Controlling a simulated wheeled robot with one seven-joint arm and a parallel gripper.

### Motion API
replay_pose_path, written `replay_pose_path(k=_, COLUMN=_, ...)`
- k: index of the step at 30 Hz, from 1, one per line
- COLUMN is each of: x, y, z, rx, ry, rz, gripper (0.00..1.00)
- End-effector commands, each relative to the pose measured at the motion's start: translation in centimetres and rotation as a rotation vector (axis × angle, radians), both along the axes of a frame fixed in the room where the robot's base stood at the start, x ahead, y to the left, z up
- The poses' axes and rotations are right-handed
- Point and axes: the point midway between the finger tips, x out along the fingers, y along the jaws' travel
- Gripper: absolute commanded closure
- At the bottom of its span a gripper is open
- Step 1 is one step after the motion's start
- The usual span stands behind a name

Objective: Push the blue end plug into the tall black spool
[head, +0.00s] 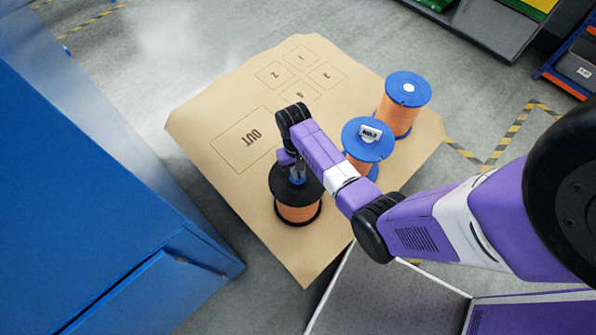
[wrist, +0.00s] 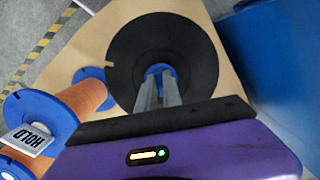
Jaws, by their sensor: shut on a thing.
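The tall black spool (head: 281,187) stands upright on the tan sheet, with orange winding below its black top flange. In the wrist view its round black flange (wrist: 130,45) fills the upper middle. My gripper (head: 297,177) points down over the flange's centre. In the wrist view my gripper's fingers (wrist: 158,85) are shut on the blue end plug (wrist: 160,68), which shows around the fingertips at the spool's centre. The fingers hide much of the plug, and I cannot tell how deep it sits in the bore.
A blue-flanged spool with a HOLD tag (head: 371,133) stands close right of the black spool, partly behind my arm. Another blue-flanged spool (head: 407,88) stands beyond. The tan sheet (head: 205,125) has an OUT box and numbered boxes, all clear. A blue cabinet (head: 90,180) stands left.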

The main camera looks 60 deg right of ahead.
Motion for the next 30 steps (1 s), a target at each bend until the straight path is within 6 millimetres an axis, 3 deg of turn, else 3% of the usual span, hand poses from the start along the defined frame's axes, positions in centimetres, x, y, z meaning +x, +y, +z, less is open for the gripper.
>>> replay_pose_path(k=7, x=0.02, y=0.00, z=-0.89, rx=0.000, ry=0.000, rz=0.000, gripper=1.00)
replay_pose_path(k=27, x=-0.03, y=0.02, z=-0.88, rx=0.001, ry=0.001, rz=0.000, gripper=1.00)
replay_pose_path(k=28, x=-0.03, y=0.02, z=-0.88, rx=0.001, ry=0.001, rz=0.000, gripper=0.86)
replay_pose_path(k=30, x=-0.04, y=0.03, z=-0.88, rx=0.001, ry=0.001, rz=0.000, gripper=0.73)
